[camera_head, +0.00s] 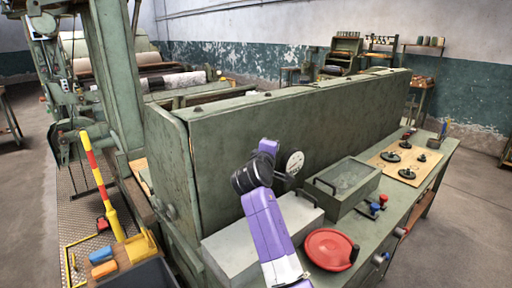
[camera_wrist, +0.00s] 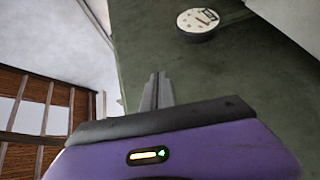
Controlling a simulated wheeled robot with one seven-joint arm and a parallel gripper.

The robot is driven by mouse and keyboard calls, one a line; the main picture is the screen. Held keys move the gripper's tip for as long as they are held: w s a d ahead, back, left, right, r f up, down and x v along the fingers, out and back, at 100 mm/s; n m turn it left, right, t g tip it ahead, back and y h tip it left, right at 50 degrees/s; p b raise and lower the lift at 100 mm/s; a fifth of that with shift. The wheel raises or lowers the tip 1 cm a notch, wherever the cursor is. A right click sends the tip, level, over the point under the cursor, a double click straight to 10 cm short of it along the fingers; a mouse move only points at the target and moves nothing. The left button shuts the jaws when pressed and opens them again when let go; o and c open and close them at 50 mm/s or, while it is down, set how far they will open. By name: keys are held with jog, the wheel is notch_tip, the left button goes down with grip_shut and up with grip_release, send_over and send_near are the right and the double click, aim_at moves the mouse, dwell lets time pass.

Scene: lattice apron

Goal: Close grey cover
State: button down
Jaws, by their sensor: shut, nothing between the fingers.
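The grey cover (camera_head: 232,250) is a light grey, box-like piece with a black bar handle (camera_head: 306,198) at the near end of the green bench. My purple arm crosses in front of it and hides its middle. From this angle I cannot tell how far it stands open. My gripper (camera_wrist: 157,78) is shut and empty, its thin grey fingers together in the wrist view, pointing towards a green surface. In the head view, my dark wrist is above the cover, in front of the tall green panel (camera_head: 300,115), and the fingertips cannot be made out.
A round white gauge (camera_head: 295,162) is on the panel; it also shows in the wrist view (camera_wrist: 198,24). An open green tray (camera_head: 330,205) stands right of the cover. A board with black knobs (camera_head: 385,160) is further right.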

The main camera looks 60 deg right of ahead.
aim_at(300, 190)
jog(key=s+d+f+y, duration=0.1)
jog(key=d+f, duration=0.4)
jog(key=f, duration=0.2)
jog(key=s+d+f+m+y+b, duration=0.1)
jog(key=s+d+f+y, duration=0.1)
jog(key=d+f, duration=0.3)
jog(key=s+d+f+m+y+b, duration=0.1)
jog(key=d+f+y, duration=0.1)
jog(key=d+f, duration=0.3)
notch_tip(300, 190, down, 4)
jog(key=shift+s+f, duration=0.1)
jog(key=shift+s, duration=0.05)
jog(key=shift+d+f+m, duration=0.2)
jog(key=shift+f+m, duration=0.1)
jog(key=shift+f, duration=0.3)
jog(key=s+a+r+p, duration=0.1)
jog(key=s+r, duration=0.1)
jog(key=r, duration=0.4)
jog(key=s+a+r, duration=0.2)
jog(key=r, duration=0.4)
jog(key=shift+a+p, duration=0.3)
jog(key=shift+p, duration=0.05)
jog(key=shift+r, duration=0.1)
